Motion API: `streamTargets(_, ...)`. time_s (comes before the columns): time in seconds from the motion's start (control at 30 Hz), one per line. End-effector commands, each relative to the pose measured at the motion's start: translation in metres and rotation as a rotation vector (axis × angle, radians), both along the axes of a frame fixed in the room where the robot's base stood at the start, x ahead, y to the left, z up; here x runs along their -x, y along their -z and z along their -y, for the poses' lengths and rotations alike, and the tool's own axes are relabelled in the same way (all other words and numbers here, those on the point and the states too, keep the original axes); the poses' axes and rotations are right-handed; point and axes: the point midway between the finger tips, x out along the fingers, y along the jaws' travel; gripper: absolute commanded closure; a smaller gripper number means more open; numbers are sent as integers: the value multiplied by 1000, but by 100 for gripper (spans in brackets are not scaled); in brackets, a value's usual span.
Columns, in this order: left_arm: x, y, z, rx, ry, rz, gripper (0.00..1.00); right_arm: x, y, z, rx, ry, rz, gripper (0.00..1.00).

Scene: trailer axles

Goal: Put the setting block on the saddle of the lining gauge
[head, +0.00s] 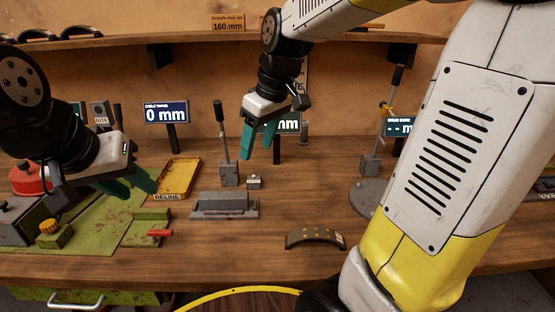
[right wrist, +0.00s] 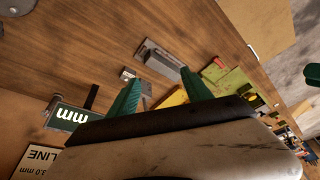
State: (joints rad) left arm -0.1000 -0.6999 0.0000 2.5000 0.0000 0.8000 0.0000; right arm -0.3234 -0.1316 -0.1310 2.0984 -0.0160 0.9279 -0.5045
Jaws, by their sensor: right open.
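A small grey block (head: 254,182), which looks like the setting block, sits on the bench just right of an upright grey post with a lever (head: 228,172). A long grey block on a flat base (head: 224,207), which looks like the lining gauge's saddle, lies in front of them. My right gripper (head: 258,142) is open and empty, above and behind the small block. In the right wrist view the small block (right wrist: 128,75) shows by one fingertip and the long block (right wrist: 162,58) beyond the fingers. My left gripper (head: 140,190) is open and empty over the green mat.
A yellow tray (head: 178,180) stands left of the post. A curved brake shoe (head: 315,238) lies at the front. A second lever stand (head: 370,165) and round grey base (head: 368,195) are at right. Display signs (head: 166,113) stand behind. Bare bench lies right of the long block.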

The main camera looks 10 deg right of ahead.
Motion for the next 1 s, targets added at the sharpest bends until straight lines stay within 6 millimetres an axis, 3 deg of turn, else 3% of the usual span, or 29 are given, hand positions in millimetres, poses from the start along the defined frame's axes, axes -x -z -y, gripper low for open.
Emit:
streamTargets(0.03, 0, 0, 0, 0, 0, 0, 64, 20, -9, 11, -34, 82, 27, 42)
streamTargets(0.2, 0, 0, 0, 0, 0, 0, 64, 78, -17, 33, -137, 347, 97, 42)
streamTargets(0.4, 0, 0, 0, 0, 0, 0, 64, 118, -12, 45, -213, 548, 152, 42)
streamTargets(0.57, 0, 0, 0, 0, 0, 0, 64, 128, -8, 47, -233, 600, 165, 42)
streamTargets(1.0, 0, 0, 0, 0, 0, 0, 64, 127, -9, 47, -234, 601, 164, 42)
